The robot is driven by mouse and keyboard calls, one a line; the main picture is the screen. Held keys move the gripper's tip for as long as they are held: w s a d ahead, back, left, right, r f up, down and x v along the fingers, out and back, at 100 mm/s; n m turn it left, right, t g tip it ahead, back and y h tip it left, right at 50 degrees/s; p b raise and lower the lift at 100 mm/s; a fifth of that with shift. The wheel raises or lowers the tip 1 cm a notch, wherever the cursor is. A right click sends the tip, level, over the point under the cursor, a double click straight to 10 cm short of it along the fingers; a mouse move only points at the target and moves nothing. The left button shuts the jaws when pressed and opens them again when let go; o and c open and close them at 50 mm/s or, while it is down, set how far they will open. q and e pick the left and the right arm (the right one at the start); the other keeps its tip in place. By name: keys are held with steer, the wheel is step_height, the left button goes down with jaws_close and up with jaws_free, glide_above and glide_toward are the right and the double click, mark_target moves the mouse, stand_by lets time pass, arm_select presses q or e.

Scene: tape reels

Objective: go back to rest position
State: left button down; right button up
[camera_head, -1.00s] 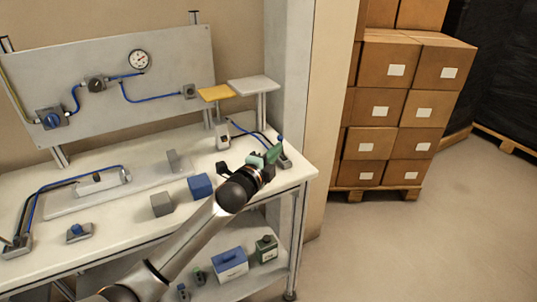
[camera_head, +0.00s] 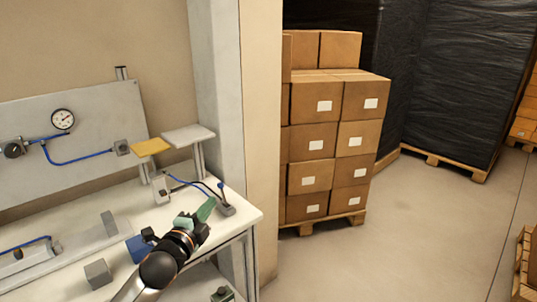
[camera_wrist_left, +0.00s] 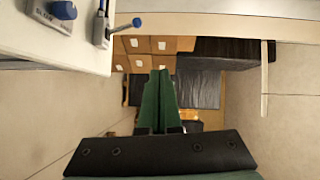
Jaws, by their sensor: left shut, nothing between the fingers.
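My left gripper (camera_head: 205,210) has green fingers and shows over the right end of the white workbench (camera_head: 246,214) in the head view. In the left wrist view its two green fingers (camera_wrist_left: 158,76) lie together, shut with nothing between them. In that view the bench corner is at the upper left, apart from the fingers. My right gripper is not in view.
A blue block (camera_head: 137,248) and a grey block (camera_head: 98,273) sit on the bench near my arm. A grey lever device (camera_head: 226,208) stands at the bench's right end. Stacked cartons (camera_head: 325,150) stand behind a pillar. Floor (camera_head: 400,240) to the right is open.

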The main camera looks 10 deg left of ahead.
arm_select(q)
steer(key=s+d+f+n+g, duration=0.35)
steer(key=s+f, duration=0.25)
steer(key=f, duration=0.6)
steer(key=s+d+f+n+g, duration=0.2)
steer(key=s+f+n, duration=0.4)
steer(key=s+f, duration=0.3)
steer(key=s+d+f+n+g+h, duration=0.1)
steer(key=s+f+n, duration=0.5)
steer(key=s, duration=1.1)
step_height(320, 180, down, 4)
steer(key=shift+s+d+r+g, duration=0.15)
steer(key=shift+s+d+g, duration=0.1)
steer(key=shift+d+g, duration=0.75)
steer(key=shift+d+t, duration=0.1)
steer(key=shift+t, duration=0.15)
